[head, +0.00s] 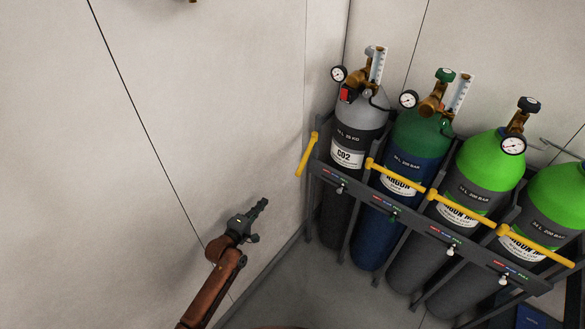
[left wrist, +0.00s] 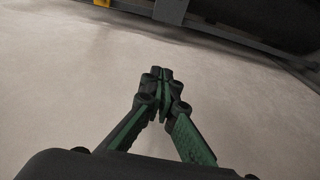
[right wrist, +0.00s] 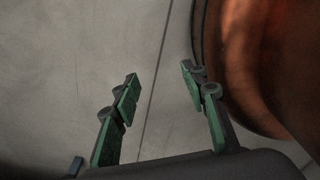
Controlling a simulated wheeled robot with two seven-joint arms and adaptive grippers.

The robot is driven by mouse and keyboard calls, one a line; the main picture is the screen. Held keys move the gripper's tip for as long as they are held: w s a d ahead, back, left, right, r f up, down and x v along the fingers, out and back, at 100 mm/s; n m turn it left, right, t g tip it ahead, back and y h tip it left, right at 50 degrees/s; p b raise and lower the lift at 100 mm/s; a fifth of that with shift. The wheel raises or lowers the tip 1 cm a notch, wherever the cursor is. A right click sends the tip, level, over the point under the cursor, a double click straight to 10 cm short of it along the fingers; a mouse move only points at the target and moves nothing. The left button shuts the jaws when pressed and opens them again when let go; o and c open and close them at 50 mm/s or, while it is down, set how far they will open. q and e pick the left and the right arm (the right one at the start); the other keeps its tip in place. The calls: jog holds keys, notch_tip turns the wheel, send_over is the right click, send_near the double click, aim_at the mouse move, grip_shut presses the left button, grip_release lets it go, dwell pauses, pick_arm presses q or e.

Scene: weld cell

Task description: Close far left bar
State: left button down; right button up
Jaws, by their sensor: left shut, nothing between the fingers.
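The far left yellow bar (head: 307,154) stands swung out from the left end of the rack, angled up and away from the grey CO2 cylinder (head: 350,175). My left gripper (head: 262,204) is below and left of this bar, apart from it, near the wall. In the left wrist view its fingers (left wrist: 162,76) are shut with nothing between them, and a small yellow piece (left wrist: 103,2) shows at the top edge. My right gripper (right wrist: 160,73) is open and empty in the right wrist view; it is not in the head view.
The dark rack (head: 410,218) holds several cylinders, including a green and blue one (head: 381,215). Other yellow bars (head: 397,177) lie across the cylinders to the right. The white wall (head: 190,110) is on the left.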

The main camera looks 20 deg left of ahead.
pick_arm(q)
notch_tip(320, 180, up, 11)
jog(key=w+d+n+t+h, duration=0.1)
jog(key=w+d+n+t, duration=0.1)
jog(key=b, duration=0.1)
send_near(307, 154)
jog(key=shift+w+a+f, duration=0.6)
jog(key=shift+w+a, duration=0.05)
jog(key=shift+w, duration=0.75)
jog(key=shift+h, duration=0.4)
pick_arm(e)
jog(key=shift+w+d+f, duration=0.3)
jog(key=shift+f, duration=0.15)
jog(key=shift+a, duration=0.1)
